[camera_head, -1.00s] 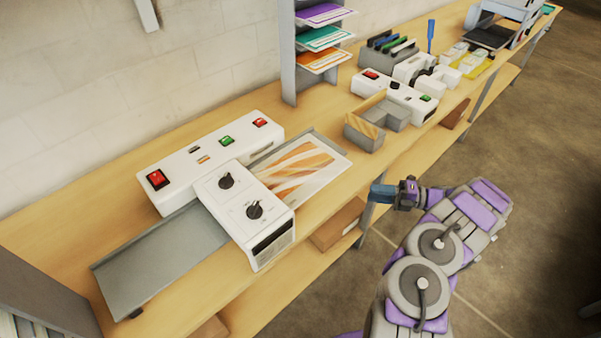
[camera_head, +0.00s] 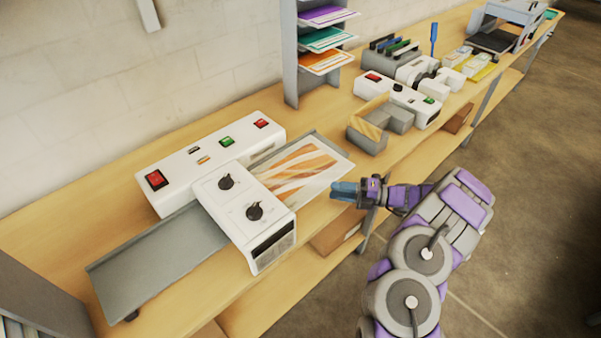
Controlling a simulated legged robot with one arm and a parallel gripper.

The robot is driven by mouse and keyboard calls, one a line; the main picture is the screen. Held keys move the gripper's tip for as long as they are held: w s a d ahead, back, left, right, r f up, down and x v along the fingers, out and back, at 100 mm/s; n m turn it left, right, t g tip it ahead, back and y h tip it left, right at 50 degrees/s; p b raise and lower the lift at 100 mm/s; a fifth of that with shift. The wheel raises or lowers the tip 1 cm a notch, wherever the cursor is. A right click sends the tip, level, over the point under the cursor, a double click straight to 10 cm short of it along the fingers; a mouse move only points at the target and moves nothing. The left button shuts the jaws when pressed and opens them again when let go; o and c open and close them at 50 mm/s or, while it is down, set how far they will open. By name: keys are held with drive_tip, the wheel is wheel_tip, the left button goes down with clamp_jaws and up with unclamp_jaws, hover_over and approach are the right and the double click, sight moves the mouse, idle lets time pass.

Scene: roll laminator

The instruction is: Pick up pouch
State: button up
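The pouch (camera_head: 300,172) is a flat sheet with an orange, brown and white pattern. It lies on the right-hand tray of the white roll laminator (camera_head: 205,158), with its left end close against the machine's control block. My gripper (camera_head: 333,190), with blue fingers, is just right of the pouch's near right edge, around the bench's front edge. No contact with the pouch shows. The fingers appear close together from this angle, and whether they are open or shut is unclear. Nothing is seen in them.
The laminator's empty grey tray (camera_head: 160,262) extends to the left. Behind the pouch stands a rack (camera_head: 290,60) with coloured sheets. A grey and wooden block (camera_head: 368,140) and a second white device (camera_head: 412,103) sit farther right. A lower shelf (camera_head: 250,310) runs under the bench.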

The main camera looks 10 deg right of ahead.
sight(325, 188)
drive_tip(key=b+x, duration=0.1)
drive_tip(key=x, duration=0.4)
drive_tip(key=shift+w+a+b, duration=0.15)
drive_tip(key=shift+w+b, duration=0.1)
drive_tip(key=shift+b, duration=0.05)
clamp_jaws()
